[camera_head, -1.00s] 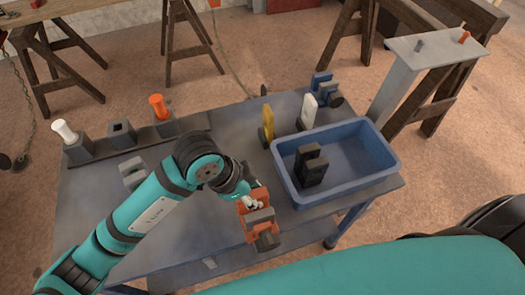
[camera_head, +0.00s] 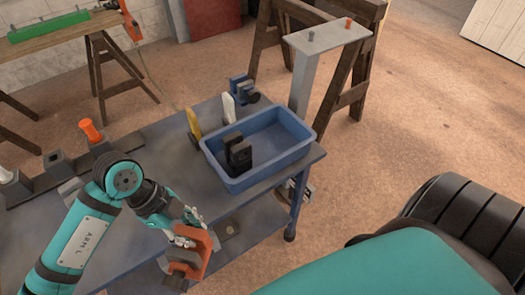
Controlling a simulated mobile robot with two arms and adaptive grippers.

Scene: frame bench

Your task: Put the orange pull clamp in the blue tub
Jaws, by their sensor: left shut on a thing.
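The orange pull clamp (camera_head: 190,254) is held by my left gripper (camera_head: 187,222), in front of the bench's near edge at the lower left of the head view. The gripper is shut on the clamp, which partly hides the fingertips. The blue tub (camera_head: 256,178) stands on the bench, up and to the right of the gripper. A black clamp (camera_head: 238,153) stands inside the tub at its left side. The gripper and the orange clamp are outside the tub, apart from it. My right gripper does not show.
A yellow clamp (camera_head: 193,124), a white clamp (camera_head: 228,108) and a blue clamp (camera_head: 243,88) stand behind the tub. A rail with grey sockets (camera_head: 57,166) and an orange-topped piece (camera_head: 90,130) lies at left. A grey stand (camera_head: 318,50) rises beyond. The tub's right part is empty.

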